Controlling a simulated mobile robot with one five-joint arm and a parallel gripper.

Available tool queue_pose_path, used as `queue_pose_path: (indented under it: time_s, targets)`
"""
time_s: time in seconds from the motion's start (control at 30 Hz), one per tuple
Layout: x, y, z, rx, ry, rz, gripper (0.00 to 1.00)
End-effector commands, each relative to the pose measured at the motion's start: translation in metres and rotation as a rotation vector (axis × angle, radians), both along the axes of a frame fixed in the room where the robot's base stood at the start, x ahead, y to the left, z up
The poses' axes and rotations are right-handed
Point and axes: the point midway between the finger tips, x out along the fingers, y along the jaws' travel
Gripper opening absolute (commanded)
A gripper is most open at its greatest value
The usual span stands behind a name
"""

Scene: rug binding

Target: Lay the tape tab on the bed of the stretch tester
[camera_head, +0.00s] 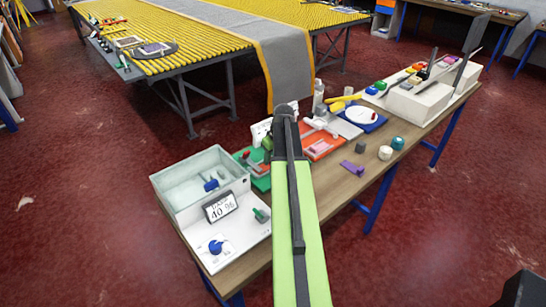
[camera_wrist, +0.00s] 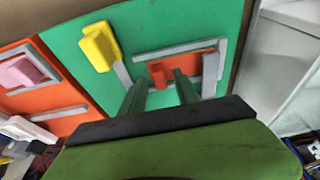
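My gripper (camera_wrist: 162,80) is open above a green board (camera_wrist: 75,48), its two dark green fingers apart with nothing clearly between them. A small orange-red block (camera_wrist: 158,73) lies just beyond the fingertips, inside a grey frame (camera_wrist: 207,68). A yellow block (camera_wrist: 100,45) sits on a grey lever to the left. I cannot tell for certain which piece is the tape tab or which board is the stretch tester.
An orange board (camera_head: 318,143) with a pink block (camera_wrist: 22,72) lies beside the green one. A pale box (camera_head: 200,172) and a "40 %" display (camera_head: 220,207) stand at the near end of the bench. A purple piece (camera_head: 352,168) and small round objects lie on the right.

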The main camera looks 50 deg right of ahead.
Motion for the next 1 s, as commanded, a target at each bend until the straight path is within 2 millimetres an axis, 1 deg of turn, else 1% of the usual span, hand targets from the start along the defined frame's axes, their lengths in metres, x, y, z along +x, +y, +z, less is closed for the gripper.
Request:
queue_pose_path:
  time_s: [0.03,0.17,0.4,0.5,0.63,0.93,0.97,1.0]
  targets:
    - [-0.002,0.000,0.011,0.000,0.000,0.000,0.37]
    - [-0.007,0.001,0.034,0.000,0.000,-0.001,0.37]
    - [-0.022,0.003,0.088,0.000,0.000,-0.001,0.37]
    - [-0.027,0.003,0.105,0.000,0.000,0.000,0.37]
    - [-0.031,0.004,0.115,0.000,0.000,0.000,0.37]
    - [-0.031,0.004,0.113,0.000,0.000,0.000,0.37]
    - [-0.031,0.004,0.113,0.000,0.000,0.001,0.37]
    - [-0.029,0.009,0.113,0.002,0.002,0.004,0.37]
